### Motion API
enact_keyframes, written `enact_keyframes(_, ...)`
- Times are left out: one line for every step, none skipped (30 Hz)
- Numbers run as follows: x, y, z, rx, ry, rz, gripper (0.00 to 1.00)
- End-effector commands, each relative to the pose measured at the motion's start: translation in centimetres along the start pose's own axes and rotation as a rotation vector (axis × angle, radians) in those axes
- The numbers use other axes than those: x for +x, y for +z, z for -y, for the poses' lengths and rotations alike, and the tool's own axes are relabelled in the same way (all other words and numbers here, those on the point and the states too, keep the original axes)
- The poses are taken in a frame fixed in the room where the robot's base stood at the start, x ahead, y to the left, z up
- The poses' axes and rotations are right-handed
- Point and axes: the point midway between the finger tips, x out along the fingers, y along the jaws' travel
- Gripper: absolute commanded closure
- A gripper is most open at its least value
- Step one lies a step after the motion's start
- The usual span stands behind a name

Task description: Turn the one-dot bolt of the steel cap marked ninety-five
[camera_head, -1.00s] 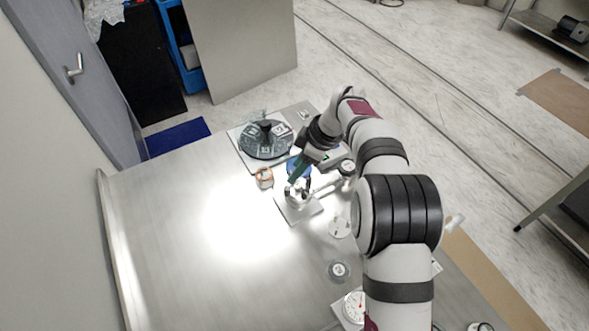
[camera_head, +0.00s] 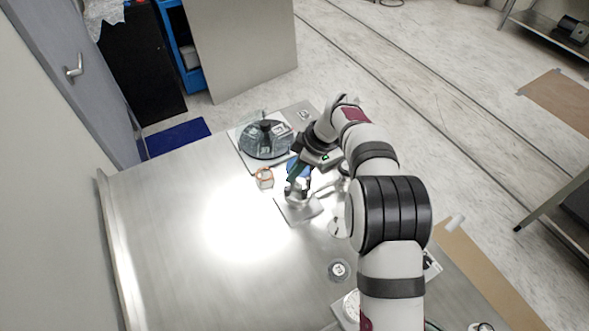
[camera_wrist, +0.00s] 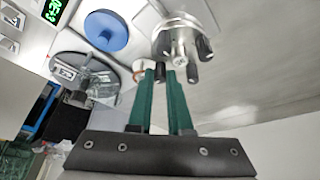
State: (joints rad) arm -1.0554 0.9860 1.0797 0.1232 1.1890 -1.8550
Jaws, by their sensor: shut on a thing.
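A steel cap (camera_wrist: 182,28) with several black-tipped bolts around it is at the top right of the wrist view. In the head view the steel cap (camera_head: 297,187) stands on a square steel base plate (camera_head: 299,211). My gripper (camera_wrist: 160,72) has its two green fingers pointing at the cap's near side. They are shut on a small black-tipped bolt (camera_wrist: 159,70) at the cap's edge. In the head view my gripper (camera_head: 293,175) reaches the cap from behind. The cap's number and the bolts' dots are too small to read.
A dark round fixture (camera_head: 266,140) sits on a pale board at the table's far end. A copper-coloured ring piece (camera_head: 264,176) is just left of the cap, and a blue disc (camera_wrist: 105,31) lies close by. A round dial (camera_head: 339,270) lies nearer. The table's left side is clear.

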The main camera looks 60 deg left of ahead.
Motion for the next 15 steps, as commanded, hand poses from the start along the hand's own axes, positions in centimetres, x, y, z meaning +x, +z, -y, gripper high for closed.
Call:
enact_keyframes(0.00,0.01,0.03,0.002,-0.001,0.000,1.00)
enact_keyframes(0.00,0.01,0.04,0.004,0.000,0.000,1.00)
enact_keyframes(0.00,0.02,0.05,0.008,0.001,0.000,1.00)
enact_keyframes(0.01,0.02,0.07,0.012,0.002,0.000,1.00)
enact_keyframes(0.01,0.02,0.09,0.017,0.004,0.000,1.00)
enact_keyframes(0.01,0.01,0.09,0.027,0.008,0.000,1.00)
enact_keyframes(0.00,0.00,0.08,0.037,0.013,0.000,1.00)
enact_keyframes(0.00,0.00,0.10,0.047,0.017,0.000,1.00)
enact_keyframes(0.00,-0.01,0.13,0.065,0.024,0.000,1.00)
enact_keyframes(-0.03,-0.01,0.10,0.079,0.031,0.000,1.00)
enact_keyframes(-0.03,-0.01,0.13,0.097,0.037,0.000,1.00)
enact_keyframes(-0.01,-0.01,0.15,0.122,0.048,0.000,1.00)
enact_keyframes(-0.01,-0.02,0.16,0.143,0.056,0.000,1.00)
enact_keyframes(-0.02,-0.03,0.20,0.165,0.065,0.000,1.00)
enact_keyframes(-0.03,-0.04,0.21,0.196,0.079,0.000,1.00)
